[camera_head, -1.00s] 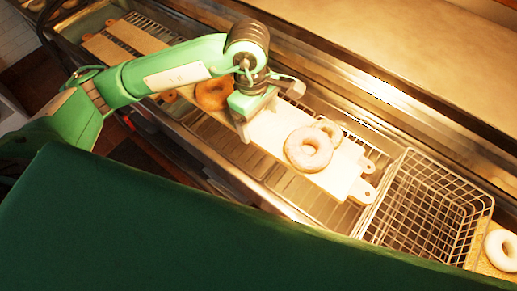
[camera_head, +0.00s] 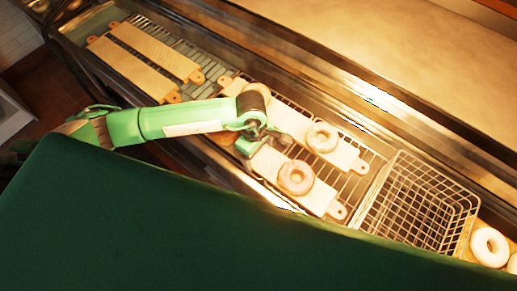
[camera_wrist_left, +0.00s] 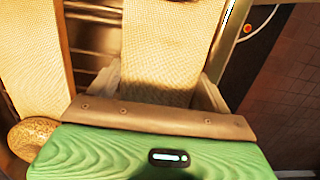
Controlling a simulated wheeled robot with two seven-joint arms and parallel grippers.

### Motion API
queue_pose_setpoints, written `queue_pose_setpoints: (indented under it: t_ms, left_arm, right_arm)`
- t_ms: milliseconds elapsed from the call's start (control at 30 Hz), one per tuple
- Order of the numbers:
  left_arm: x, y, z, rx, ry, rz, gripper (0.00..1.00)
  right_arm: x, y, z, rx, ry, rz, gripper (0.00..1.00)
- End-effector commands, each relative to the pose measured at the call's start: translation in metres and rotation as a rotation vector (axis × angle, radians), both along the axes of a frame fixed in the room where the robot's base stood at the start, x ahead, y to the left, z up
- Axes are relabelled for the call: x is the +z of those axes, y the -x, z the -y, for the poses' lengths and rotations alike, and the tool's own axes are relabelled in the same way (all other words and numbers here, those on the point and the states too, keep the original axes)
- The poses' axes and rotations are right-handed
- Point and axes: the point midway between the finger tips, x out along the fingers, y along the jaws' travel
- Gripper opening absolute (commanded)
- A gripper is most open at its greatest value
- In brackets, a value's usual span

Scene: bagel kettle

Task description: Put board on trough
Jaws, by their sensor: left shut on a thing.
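My left gripper (camera_head: 262,140) is shut on the left end of a pale wooden board (camera_head: 318,198). A glazed bagel (camera_head: 296,178) lies on this board. The board is over the near side of the metal trough (camera_head: 190,48) with its wire rack; I cannot tell whether it touches the rack. In the left wrist view the held board (camera_wrist_left: 165,50) runs between the two fingers. A second board (camera_head: 345,154) lies beyond it, roughly parallel, with a pale bagel (camera_head: 322,137) on it. Another bagel (camera_head: 252,92) is partly hidden behind my arm. My right gripper is not in view.
Two empty boards (camera_head: 155,44) (camera_head: 130,68) lie on the rack at upper left. An empty wire basket (camera_head: 420,205) stands right of the held board. White bagels (camera_head: 490,247) lie at the lower right. A green surface (camera_head: 180,230) fills the foreground.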

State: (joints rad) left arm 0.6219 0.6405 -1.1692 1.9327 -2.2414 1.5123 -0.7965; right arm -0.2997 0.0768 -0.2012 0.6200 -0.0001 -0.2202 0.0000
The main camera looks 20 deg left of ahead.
Motion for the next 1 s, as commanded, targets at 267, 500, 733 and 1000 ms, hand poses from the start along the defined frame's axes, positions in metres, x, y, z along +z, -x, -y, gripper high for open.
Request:
queue_pose_setpoints:
  t_ms: [267, 500, 733, 1000]
  left_arm:
    - [-0.001, -0.001, 0.000, -0.001, 0.002, 0.003, 0.45]
    - [-0.003, 0.000, 0.000, 0.000, 0.000, 0.001, 1.00]
    - [-0.002, 0.000, 0.000, 0.000, 0.000, 0.001, 1.00]
    - [0.032, -0.003, -0.004, -0.002, 0.001, 0.008, 1.00]
  right_arm:
    - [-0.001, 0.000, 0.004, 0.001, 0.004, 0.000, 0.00]
    - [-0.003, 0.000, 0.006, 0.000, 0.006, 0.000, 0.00]
    - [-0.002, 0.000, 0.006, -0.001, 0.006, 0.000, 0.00]
    - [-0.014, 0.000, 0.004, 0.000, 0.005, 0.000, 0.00]
